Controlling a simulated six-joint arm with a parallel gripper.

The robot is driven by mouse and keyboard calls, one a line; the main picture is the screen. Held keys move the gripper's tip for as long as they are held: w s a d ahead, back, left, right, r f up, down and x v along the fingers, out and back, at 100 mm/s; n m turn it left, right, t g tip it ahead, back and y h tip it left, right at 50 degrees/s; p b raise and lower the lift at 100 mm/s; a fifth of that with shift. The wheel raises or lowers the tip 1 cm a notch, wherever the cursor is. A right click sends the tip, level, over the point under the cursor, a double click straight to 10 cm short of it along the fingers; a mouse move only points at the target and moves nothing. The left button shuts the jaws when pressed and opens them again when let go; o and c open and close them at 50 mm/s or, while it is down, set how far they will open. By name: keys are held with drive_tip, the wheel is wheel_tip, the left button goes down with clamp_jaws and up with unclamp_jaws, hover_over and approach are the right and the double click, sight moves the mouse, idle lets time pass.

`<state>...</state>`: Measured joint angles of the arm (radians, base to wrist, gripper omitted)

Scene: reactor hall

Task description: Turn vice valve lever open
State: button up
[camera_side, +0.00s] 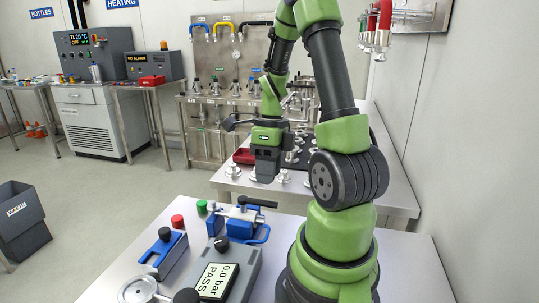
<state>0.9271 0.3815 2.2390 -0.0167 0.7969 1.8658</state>
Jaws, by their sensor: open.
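A blue vice (246,222) stands on the near metal table, left of my arm's base. A metal part is held in it, and a black lever (259,202) sticks out to the right at its top, lying roughly level. My gripper (266,178) points down in the picture's middle, a little above the lever in the picture and apart from it. Its jaws are open and I see nothing between them. I cannot tell its exact depth relative to the vice.
On the near table are a gauge box reading 0.0 bar PASS (219,281), a blue-grey block with a black knob (165,250), and red (177,221) and green (202,206) buttons. Behind, a second table (395,198) holds metal fittings and a red tray (244,156).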

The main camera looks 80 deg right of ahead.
drive_tip(key=r, duration=0.4)
drive_tip(key=shift+d, duration=0.4)
